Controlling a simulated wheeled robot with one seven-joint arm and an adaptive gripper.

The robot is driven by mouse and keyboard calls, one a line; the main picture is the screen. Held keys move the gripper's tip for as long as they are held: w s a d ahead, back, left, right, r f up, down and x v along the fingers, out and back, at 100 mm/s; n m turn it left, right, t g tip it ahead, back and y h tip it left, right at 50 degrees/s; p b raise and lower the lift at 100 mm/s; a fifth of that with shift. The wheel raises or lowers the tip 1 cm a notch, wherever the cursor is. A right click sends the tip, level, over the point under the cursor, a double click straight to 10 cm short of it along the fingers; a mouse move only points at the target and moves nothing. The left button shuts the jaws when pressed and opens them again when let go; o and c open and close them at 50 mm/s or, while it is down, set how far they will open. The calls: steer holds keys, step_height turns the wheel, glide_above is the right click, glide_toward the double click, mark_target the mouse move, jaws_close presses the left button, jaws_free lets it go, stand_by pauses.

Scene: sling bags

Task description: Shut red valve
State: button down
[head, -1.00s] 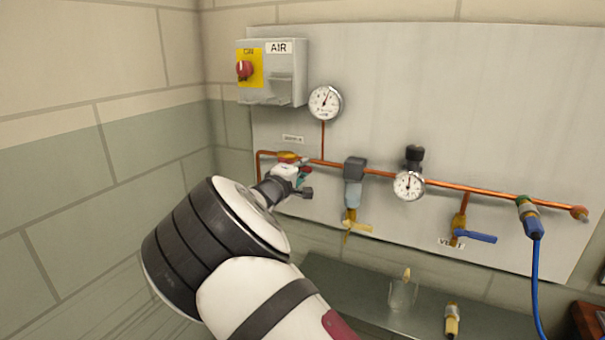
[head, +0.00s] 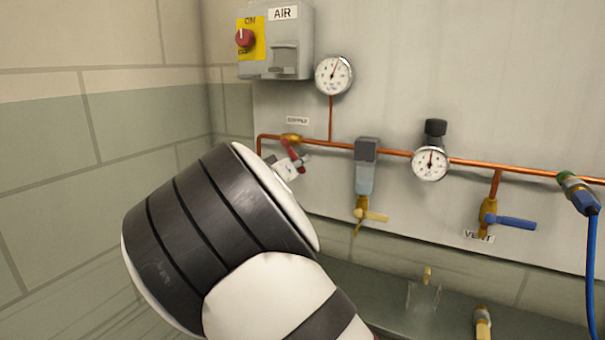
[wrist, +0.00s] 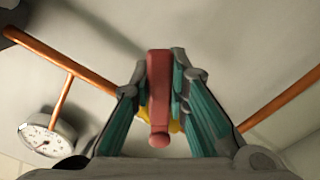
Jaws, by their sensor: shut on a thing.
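The red valve's brass body (head: 291,138) sits on the copper pipe, near the pipe's left bend, below the SUPPLY label. Its red handle (head: 288,149) slants down and right from the body, across the pipe's run. My gripper (head: 297,166) is at the handle, partly hidden behind my wrist. In the wrist view, the red handle (wrist: 159,90) stands between the teal-padded fingers of my gripper (wrist: 160,100), which are shut on it. A bit of yellow brass (wrist: 174,126) shows behind the handle.
A round gauge (head: 333,75) is above the pipe, with the AIR switch box (head: 283,60) to its left. A grey-blue filter (head: 364,175), a regulator gauge (head: 430,163) and a blue vent handle (head: 511,222) are to the right. A tiled wall (head: 120,130) bounds the left.

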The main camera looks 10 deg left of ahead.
steer(key=a+m+b, duration=0.1)
steer(key=m+b, duration=0.1)
steer(key=b, duration=0.4)
steer(key=a+f+m+b, duration=0.1)
steer(key=m+b, duration=0.1)
steer(key=b, duration=0.4)
steer(key=w+a+m+b, duration=0.1)
steer(key=m+b, duration=0.2)
steer(key=b, duration=0.3)
steer(key=shift+w+a+f, duration=0.1)
steer(key=shift+a+f, duration=0.15)
steer(key=shift+f, duration=0.1)
steer(key=shift+a+r+b, duration=0.1)
steer(key=shift+a+b, duration=0.05)
steer(key=shift+b, duration=0.45)
steer(key=c, duration=1.5)
jaws_free()
steer(key=shift+r, duration=0.1)
steer(key=v, duration=0.7)
steer(key=shift+s, duration=0.2)
